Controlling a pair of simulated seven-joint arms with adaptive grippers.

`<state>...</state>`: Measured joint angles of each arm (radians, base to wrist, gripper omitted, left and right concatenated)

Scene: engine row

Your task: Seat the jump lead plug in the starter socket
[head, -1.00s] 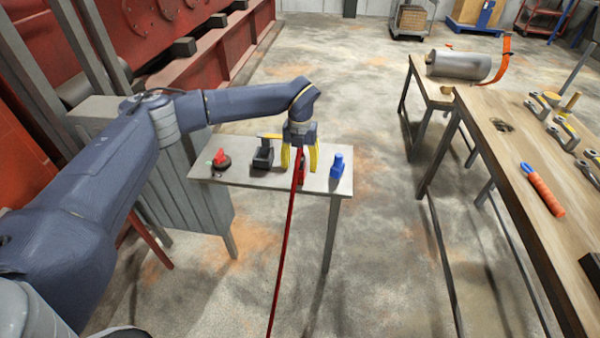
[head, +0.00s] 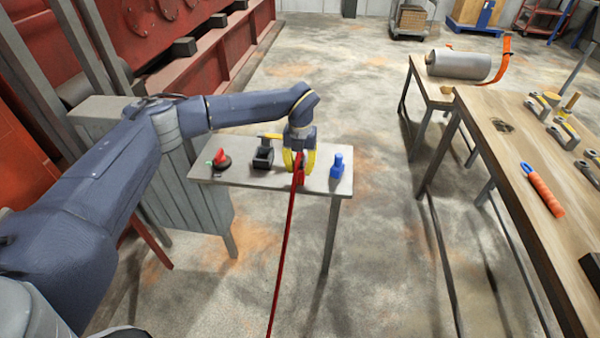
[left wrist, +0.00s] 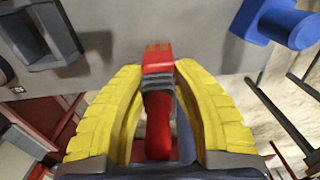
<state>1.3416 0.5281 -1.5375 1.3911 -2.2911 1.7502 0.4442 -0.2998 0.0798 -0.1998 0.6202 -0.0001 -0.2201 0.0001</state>
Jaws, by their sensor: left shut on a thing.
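My left gripper (head: 298,168) is over the right part of a small grey table. It is shut on the red jump lead plug (left wrist: 158,60), which sits between the yellow fingers in the left wrist view. A red lead (head: 286,240) hangs from the plug past the table's front edge. A dark grey housing (head: 263,156), which looks like the starter socket, stands on the table left of the gripper. It also shows at the upper left of the left wrist view (left wrist: 40,40). The plug is apart from it. My right gripper is not in view.
A blue fitting (head: 337,165) stands on the small table (head: 232,176) close to the right of the gripper. A red knob on a black base (head: 221,159) is at the left end. A wooden bench (head: 500,160) with an orange-handled tool (head: 542,190) stands at the right.

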